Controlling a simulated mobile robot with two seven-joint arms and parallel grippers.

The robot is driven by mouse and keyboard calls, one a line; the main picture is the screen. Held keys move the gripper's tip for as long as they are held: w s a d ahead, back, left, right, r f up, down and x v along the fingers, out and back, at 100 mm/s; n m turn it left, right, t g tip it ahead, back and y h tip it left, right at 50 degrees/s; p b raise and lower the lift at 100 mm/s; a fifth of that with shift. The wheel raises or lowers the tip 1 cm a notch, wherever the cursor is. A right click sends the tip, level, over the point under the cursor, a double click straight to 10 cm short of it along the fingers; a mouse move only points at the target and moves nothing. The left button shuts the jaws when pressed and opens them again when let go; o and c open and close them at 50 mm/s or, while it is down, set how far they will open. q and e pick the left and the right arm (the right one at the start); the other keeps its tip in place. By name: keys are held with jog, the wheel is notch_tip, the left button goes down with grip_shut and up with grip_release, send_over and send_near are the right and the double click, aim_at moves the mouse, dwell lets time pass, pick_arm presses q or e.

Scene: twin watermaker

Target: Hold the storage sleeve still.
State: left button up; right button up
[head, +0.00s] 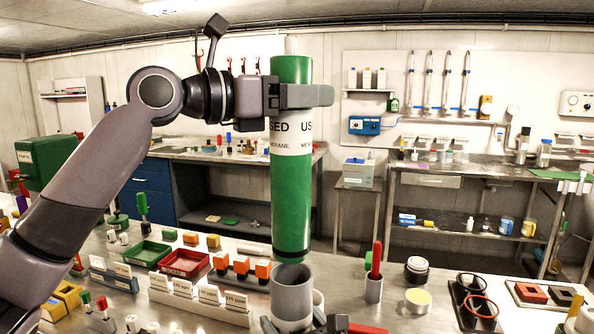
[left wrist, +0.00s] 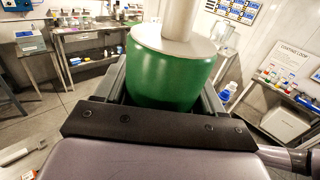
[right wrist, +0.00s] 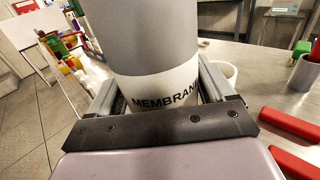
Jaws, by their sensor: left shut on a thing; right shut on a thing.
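The storage sleeve is a grey open-topped tube (head: 291,284) with a white label, upright at the bottom middle of the head view. My right gripper (head: 318,326) is shut around it; the right wrist view shows the grey sleeve (right wrist: 155,40) and its label between the fingers. My left gripper (head: 303,96) is shut near the top of a long green cylinder (head: 291,210) labelled as a used membrane. The cylinder hangs upright, its dark lower end at the sleeve's mouth; I cannot tell whether they touch. The left wrist view shows the cylinder's green top (left wrist: 172,72) between the fingers.
On the bench are a green tray (head: 146,253), a red tray (head: 184,263), orange blocks and a labelled white rack on the left.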

aim_at(300, 201)
pick_arm(q)
jog(key=shift+f, duration=1)
jog(key=shift+f, duration=6.95)
